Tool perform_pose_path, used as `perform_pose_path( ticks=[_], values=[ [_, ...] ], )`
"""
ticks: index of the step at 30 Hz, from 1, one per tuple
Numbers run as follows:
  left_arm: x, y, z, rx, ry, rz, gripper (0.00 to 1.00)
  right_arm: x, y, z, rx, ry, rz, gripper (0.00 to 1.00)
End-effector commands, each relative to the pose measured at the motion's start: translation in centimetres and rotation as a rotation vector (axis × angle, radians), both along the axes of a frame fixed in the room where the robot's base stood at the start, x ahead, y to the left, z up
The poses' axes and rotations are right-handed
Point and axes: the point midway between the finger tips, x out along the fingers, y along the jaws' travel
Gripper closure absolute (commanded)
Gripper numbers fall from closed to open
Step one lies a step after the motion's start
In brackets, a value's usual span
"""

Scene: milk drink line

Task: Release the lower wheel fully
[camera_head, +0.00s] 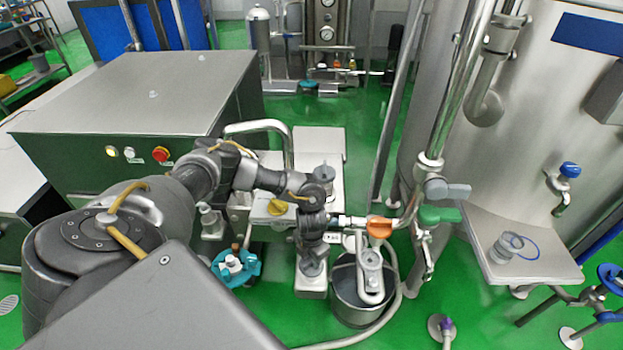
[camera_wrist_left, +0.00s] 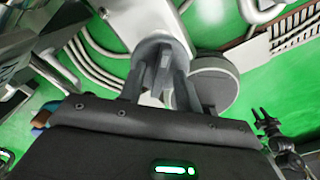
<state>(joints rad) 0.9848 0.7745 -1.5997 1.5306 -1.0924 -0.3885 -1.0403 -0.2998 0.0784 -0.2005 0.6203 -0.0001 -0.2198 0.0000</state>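A teal hand wheel (camera_head: 235,267) sits low on the equipment, left of my left gripper; I cannot tell if it is the lower wheel. In the head view my left gripper (camera_head: 312,262) points down over a pale base, its fingertips not clear. In the left wrist view its two fingers (camera_wrist_left: 160,70) stand apart around a grey upright piece (camera_wrist_left: 155,45), with gaps beside its narrow part. Whether they touch its wider top is unclear. A dark pronged shape (camera_wrist_left: 266,122) at the right of that view may be my right gripper; its state is unclear.
A metal bucket (camera_head: 350,305) stands right of the gripper, below an orange valve handle (camera_head: 379,228) and a green one (camera_head: 440,214). A steel tank (camera_head: 540,100) fills the right. A blue wheel (camera_head: 611,278) is at the right edge. A steel cabinet (camera_head: 140,90) stands left.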

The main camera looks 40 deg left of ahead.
Motion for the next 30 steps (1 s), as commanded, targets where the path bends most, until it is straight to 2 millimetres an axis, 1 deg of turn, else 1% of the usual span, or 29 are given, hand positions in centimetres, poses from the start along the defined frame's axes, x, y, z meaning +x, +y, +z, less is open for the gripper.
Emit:
perform_pose_path(
  ticks=[2,9,20,26,30],
  values=[
    [0.0,0.0,0.0,0.000,0.000,0.000,0.68,0.0,-0.1,0.0,-0.001,0.000,0.001,0.64],
    [0.0,0.0,0.0,0.000,0.000,0.001,0.99,0.0,-0.3,0.0,-0.003,0.000,0.001,0.64],
    [0.0,0.0,0.1,0.000,0.001,0.032,1.00,0.0,-0.3,0.2,-0.003,0.000,0.001,0.64],
    [0.0,0.0,0.2,0.000,0.001,0.134,1.00,0.0,-0.3,0.9,-0.003,0.000,0.001,0.64],
    [0.0,0.0,0.3,0.000,0.001,0.247,1.00,0.0,-0.3,1.5,-0.003,0.000,0.000,0.64]
  ],
)
